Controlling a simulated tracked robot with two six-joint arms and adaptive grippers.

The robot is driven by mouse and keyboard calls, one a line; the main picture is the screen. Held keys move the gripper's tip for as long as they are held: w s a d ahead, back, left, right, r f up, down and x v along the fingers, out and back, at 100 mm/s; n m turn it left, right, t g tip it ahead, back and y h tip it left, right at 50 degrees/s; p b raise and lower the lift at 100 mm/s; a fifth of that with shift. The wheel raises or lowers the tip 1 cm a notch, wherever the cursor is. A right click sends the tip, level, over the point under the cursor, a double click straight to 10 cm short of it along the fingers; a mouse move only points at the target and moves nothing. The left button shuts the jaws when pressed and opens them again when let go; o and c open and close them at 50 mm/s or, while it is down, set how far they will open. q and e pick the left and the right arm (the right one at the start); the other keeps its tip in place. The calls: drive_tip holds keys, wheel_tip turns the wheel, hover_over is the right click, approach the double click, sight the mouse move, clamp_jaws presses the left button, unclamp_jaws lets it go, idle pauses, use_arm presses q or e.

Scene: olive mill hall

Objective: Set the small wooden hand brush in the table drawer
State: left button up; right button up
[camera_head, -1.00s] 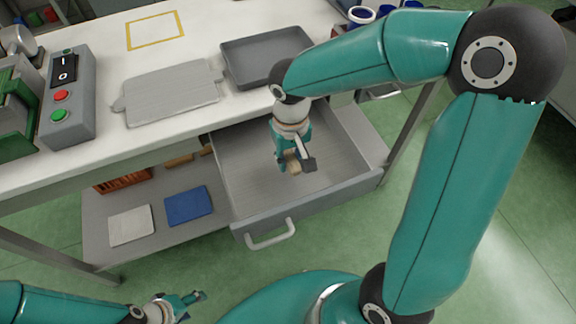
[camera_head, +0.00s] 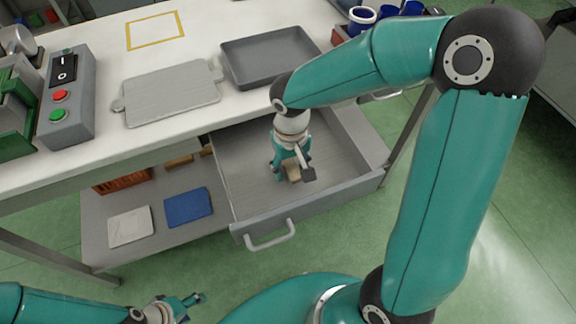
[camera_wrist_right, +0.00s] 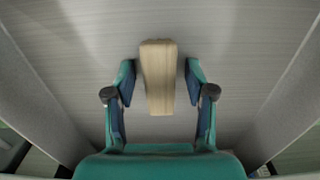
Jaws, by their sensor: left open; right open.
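The small wooden hand brush (camera_wrist_right: 158,80) lies in the open table drawer (camera_head: 340,190), on its grey floor. In the right wrist view it sits between the two fingers with a gap on each side. My right gripper (camera_wrist_right: 158,92) is open around the brush and touches neither side of it. In the head view the right gripper (camera_head: 291,170) is down inside the drawer and hides part of the brush (camera_head: 293,175). My left gripper (camera_head: 190,302) is open and empty at the lower left, away from the table.
On the white table (camera_head: 200,105) are a grey tray (camera_head: 232,78), a grey board (camera_head: 170,93) and a switch box (camera_head: 70,105). The lower shelf (camera_head: 165,235) holds a blue cloth (camera_head: 188,206) and a white cloth (camera_head: 130,226). The drawer floor around the brush is clear.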

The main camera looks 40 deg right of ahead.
sight(290, 165)
drive_tip(key=shift+r, duration=0.1)
drive_tip(key=shift+r, duration=0.2)
wheel_tip(290, 165, up, 12)
drive_tip(key=p, duration=0.2)
drive_tip(key=shift+f, duration=0.2)
